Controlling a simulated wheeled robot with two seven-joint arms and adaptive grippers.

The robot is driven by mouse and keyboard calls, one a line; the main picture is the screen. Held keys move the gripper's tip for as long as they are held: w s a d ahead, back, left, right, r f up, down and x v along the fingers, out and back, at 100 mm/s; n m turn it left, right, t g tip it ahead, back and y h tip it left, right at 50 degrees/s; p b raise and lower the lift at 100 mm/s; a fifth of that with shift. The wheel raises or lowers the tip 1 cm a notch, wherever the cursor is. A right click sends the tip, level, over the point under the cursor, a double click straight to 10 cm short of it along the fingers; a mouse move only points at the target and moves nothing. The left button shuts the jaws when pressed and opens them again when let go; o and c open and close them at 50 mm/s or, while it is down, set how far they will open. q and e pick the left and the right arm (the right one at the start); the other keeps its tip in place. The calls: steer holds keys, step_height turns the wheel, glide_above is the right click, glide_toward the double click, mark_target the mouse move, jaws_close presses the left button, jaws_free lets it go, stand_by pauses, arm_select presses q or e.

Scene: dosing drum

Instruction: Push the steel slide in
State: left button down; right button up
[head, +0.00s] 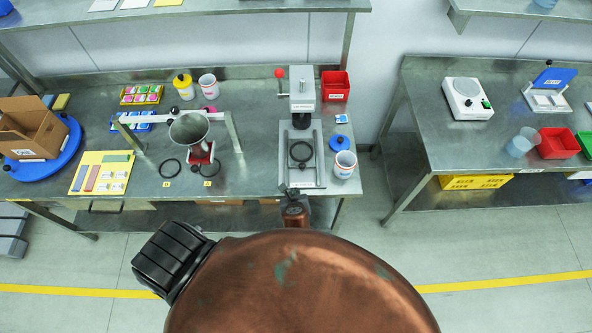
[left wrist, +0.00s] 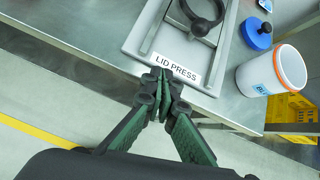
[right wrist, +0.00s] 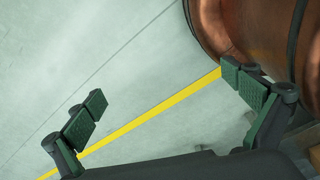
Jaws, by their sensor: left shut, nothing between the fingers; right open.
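The lid press (head: 304,95) stands near the right end of the left bench, with a red-knobbed lever and a pale grey base. Its steel slide (head: 290,150) lies between the base's rails, in front of the press head, with a black ring (head: 301,151) on it. The left wrist view shows the slide's near end, the ring with a round black knob (left wrist: 201,26), and the LID PRESS label (left wrist: 176,68). My left gripper (head: 291,190) is shut and empty at the base's front edge; its fingertips (left wrist: 158,76) are beside the label. My right gripper (right wrist: 165,88) is open and empty above the floor.
A white cup (head: 345,164) and blue lid (head: 339,142) stand right of the press. A red bin (head: 335,86) is behind. A funnel stand (head: 188,130) and black rings are to the left. The floor between the benches is clear.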

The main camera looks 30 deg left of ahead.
mark_target(296, 168)
arm_select(q)
steer(key=w+a+f+m, duration=0.1)
steer(key=w, duration=0.1)
steer(key=w+a+f, duration=0.1)
steer(key=w+f, duration=0.1)
steer(key=w+a+f+m, duration=0.1)
steer(key=w, duration=0.1)
steer(key=shift+w+a+f+m+t, duration=0.15)
steer(key=shift+w+f+m+t, duration=0.15)
steer(key=shift+w+t, duration=0.1)
steer(key=w+a, duration=0.2)
steer(key=w, duration=0.1)
steer(key=shift+w+f, duration=0.1)
steer(key=shift+w, duration=0.15)
arm_select(e)
steer(key=shift+s+a+r, duration=0.15)
steer(key=shift+s, duration=0.35)
arm_select(q)
steer(key=shift+a, duration=0.1)
